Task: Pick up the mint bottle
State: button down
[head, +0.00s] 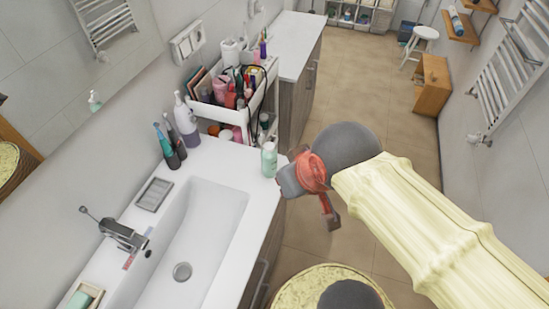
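The mint bottle (269,161) is a small pale green bottle with a light cap. It stands upright on the right edge of the white sink counter, near the back corner. My gripper (328,207) is at the end of my pale yellow arm, to the right of the bottle and past the counter's edge in the picture. Its red and grey parts show, but the arm's end partly hides the fingers. I cannot tell whether it is open or shut. It does not appear to hold the bottle, and a gap shows between them.
The white sink (205,215) and faucet (124,235) are left of the bottle. A white pump bottle (186,122) and toothbrushes stand at the back wall. A white cart (237,118) full of cosmetics is behind. Open floor (375,85) lies to the right.

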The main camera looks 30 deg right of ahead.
aim_at(269, 154)
jog(key=z, duration=0.25)
jog(key=k+u, duration=0.5)
jog(key=k+j+u, duration=0.3)
jog(key=u, duration=0.2)
jog(key=k, duration=0.1)
